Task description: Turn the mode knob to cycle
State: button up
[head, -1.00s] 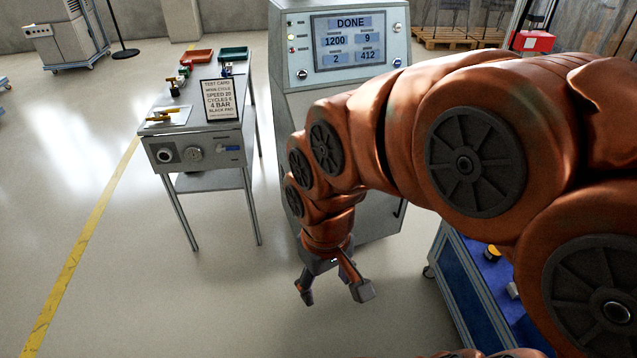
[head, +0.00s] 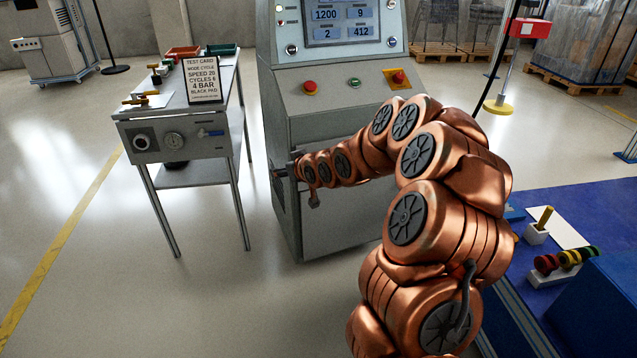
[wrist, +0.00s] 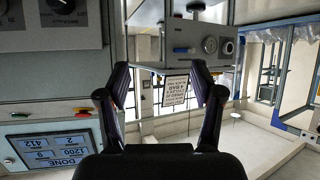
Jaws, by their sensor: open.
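The grey test cabinet (head: 330,130) stands ahead with its screen (head: 342,22); the wrist view shows that screen (wrist: 57,151) upside down, reading DONE. My gripper (head: 284,172) is at the cabinet's left side, small and partly hidden in the head view. In the wrist view my gripper (wrist: 160,78) is open and empty.
A side table (head: 180,125) with a gauge, blue valve and test card (head: 203,80) reading MODE CYCLE stands left of the cabinet. Red buttons (head: 310,88) are on the cabinet front. A blue-topped bench (head: 560,290) is at right.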

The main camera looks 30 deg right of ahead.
jog(key=w+d+f+m+t+h+b, duration=0.1)
jog(key=w+d+f+t+h+b, duration=0.15)
jog(key=d+f+t+b, duration=0.8)
jog(key=w+d+f+g, duration=0.1)
jog(key=w+d+g, duration=0.3)
jog(key=w+d, duration=0.2)
jog(key=shift+w+f+g+p, duration=0.35)
jog(key=shift+w+f+p, duration=0.05)
jog(key=shift+w, duration=0.55)
jog(key=shift+d, duration=0.1)
jog(key=c, duration=1.1)
jog(key=shift+c, duration=0.2)
